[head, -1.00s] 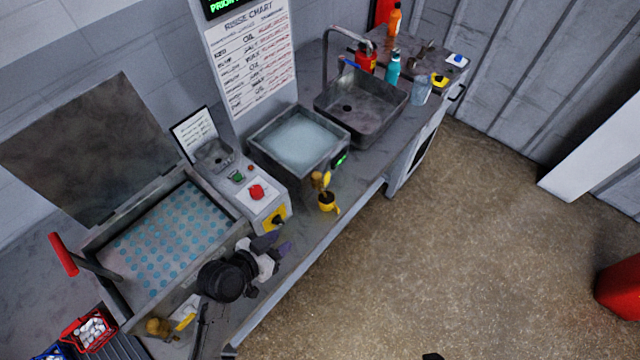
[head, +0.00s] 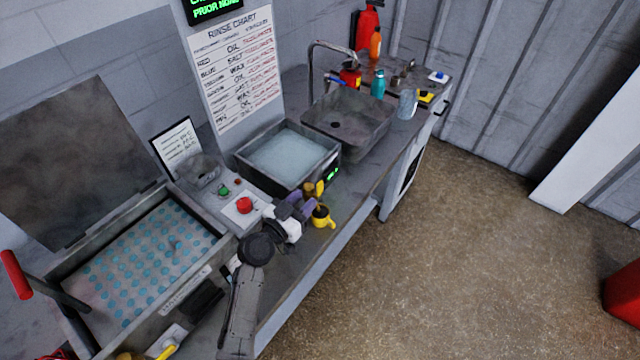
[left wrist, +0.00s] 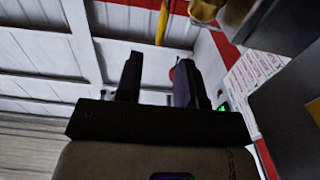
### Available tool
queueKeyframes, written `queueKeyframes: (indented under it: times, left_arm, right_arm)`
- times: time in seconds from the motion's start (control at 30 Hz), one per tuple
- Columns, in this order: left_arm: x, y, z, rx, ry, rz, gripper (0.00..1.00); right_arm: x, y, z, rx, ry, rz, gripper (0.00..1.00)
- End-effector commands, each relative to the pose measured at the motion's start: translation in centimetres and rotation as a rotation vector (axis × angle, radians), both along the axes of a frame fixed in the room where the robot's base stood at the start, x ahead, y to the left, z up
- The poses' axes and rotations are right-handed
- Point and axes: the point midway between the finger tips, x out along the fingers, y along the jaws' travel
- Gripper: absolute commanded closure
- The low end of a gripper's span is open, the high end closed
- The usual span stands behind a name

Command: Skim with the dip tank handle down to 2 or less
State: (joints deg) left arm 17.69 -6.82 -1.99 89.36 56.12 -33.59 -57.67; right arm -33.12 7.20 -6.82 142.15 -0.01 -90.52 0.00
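A grey tank of pale bluish liquid (head: 291,181) sits mid-counter with a small green display (head: 332,175) on its front; I cannot read the digits. A yellow and brass handle (head: 314,189) sticks out at its front, above a yellow cup (head: 322,218). No label shows which tank is the dip tank. My left gripper (head: 297,204) is just left of the handle, close to the tank front; touching or apart I cannot tell. In the left wrist view its two dark fingers (left wrist: 159,70) stand apart with nothing between them. My right gripper is not in view.
A larger open tank (head: 219,253) with a blue-dotted surface and raised lid stands left, with a red-ended lever (head: 16,274). A control box with a red button (head: 244,205) sits between the tanks. A sink (head: 348,145) and bottles stand beyond.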

Motion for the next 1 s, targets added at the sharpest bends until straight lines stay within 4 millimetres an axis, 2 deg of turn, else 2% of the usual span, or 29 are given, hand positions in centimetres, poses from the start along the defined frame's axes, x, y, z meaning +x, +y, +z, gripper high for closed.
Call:
queueKeyframes:
  times: [0.03, 0.2, 0.4, 0.6, 0.97, 1.0]
  left_arm:
    - [1.0, -0.6, 0.1, -0.002, 0.0, 0.0, 0.65]
    - [3.3, -2.1, 0.0, -0.002, 0.001, -0.002, 0.65]
    - [5.2, -3.1, 0.0, 0.0, 0.0, 0.0, 0.65]
    - [6.0, -3.7, 0.0, 0.001, 0.001, -0.001, 0.65]
    - [6.2, -3.8, -0.1, 0.002, 0.001, -0.001, 0.65]
    - [6.2, -3.8, -0.1, 0.002, 0.001, -0.001, 0.69]
  right_arm:
    - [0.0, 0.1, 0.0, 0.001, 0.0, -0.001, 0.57]
    - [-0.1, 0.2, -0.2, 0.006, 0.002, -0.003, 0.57]
    - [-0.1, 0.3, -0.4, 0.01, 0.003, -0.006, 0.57]
    - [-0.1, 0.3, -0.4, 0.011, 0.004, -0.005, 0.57]
    - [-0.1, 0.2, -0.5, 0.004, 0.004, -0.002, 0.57]
    - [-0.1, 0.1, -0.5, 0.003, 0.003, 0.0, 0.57]
